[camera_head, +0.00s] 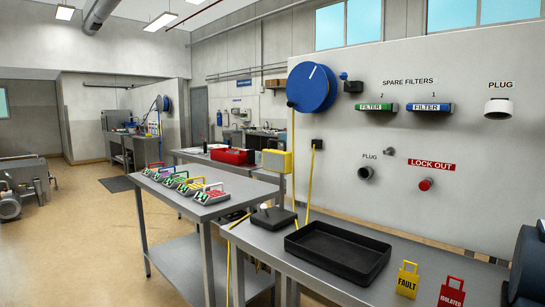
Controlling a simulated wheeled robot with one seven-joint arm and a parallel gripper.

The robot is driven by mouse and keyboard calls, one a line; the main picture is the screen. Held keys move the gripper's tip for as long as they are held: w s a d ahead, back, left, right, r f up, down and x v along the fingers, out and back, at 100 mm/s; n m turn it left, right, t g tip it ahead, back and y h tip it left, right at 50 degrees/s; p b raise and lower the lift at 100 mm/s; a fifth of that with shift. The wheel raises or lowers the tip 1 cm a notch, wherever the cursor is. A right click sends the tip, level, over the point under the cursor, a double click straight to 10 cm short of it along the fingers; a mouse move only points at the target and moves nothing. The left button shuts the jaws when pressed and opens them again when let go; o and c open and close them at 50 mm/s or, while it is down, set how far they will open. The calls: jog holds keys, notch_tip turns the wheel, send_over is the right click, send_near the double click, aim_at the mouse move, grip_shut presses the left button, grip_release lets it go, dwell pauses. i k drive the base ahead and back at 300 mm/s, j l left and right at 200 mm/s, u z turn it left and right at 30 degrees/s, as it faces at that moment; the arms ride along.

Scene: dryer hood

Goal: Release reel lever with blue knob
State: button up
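A large blue reel (311,88) is mounted on the pale wall panel, left of the filters. A small dark lever with a blue knob (343,76) sticks out just right of the reel, above a black box (353,87) on the wall. The lever is small here, and I cannot tell its exact position. A yellow cable (293,160) hangs down from the reel's left side. My gripper is not in view, and nothing is seen touching the lever or reel.
A grey bench with an empty black tray (368,240) stands below the panel. A yellow FAULT tag (407,280) and red ISOLATED tag (451,293) are at its front. A table with several coloured devices (206,194) stands left. A dark rounded object (528,265) fills the lower right.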

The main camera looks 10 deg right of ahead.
aim_at(343, 76)
jog(key=i, duration=0.5)
jog(key=i+j, duration=0.15)
jog(key=i, duration=0.35)
jog(key=l+z, duration=0.05)
